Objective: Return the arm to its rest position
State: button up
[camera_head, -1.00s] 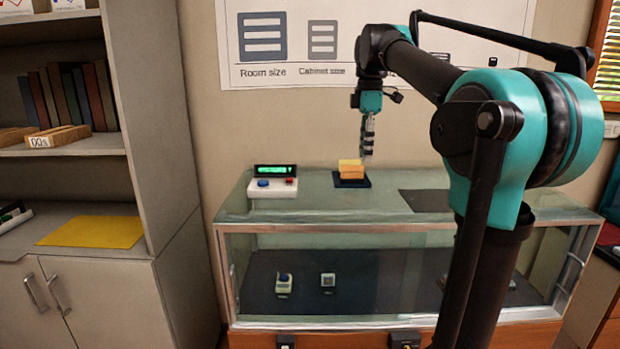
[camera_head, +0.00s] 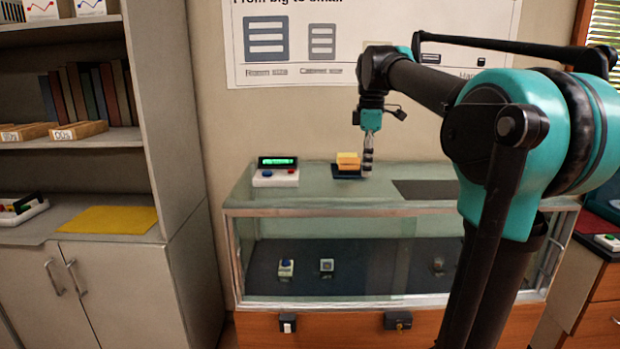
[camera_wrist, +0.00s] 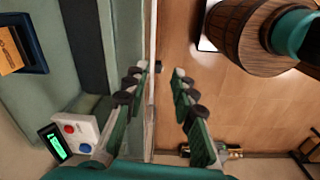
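My arm reaches from the right of the head view toward the glass display case (camera_head: 310,198), bent at a teal and black elbow. The blocks rest on a dark tray (camera_head: 345,173), whose corner also shows in the wrist view (camera_wrist: 42,68).
A white device (camera_head: 275,178) with a green display and blue and red buttons sits on the case top. A dark mat (camera_head: 425,190) lies right of the gripper. A grey shelf cabinet (camera_head: 170,150) stands left, and a wooden cabinet (camera_head: 590,290) right.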

jog(key=s+d+f+m+t, duration=0.1)
jog(key=s+f+m, duration=0.4)
jog(key=f, duration=0.7)
jog(key=s+d+f+m+t, duration=0.1)
jog(key=s+f+m, duration=0.4)
jog(key=s+f, duration=0.3)
jog(key=s+d+f+m+t, duration=0.1)
jog(key=s+f+m, duration=0.4)
jog(key=f, duration=1.1)
jog(key=s, duration=0.2)
jog(key=shift+s+d+m+t, duration=0.3)
jog(key=shift+m+t, duration=0.1)
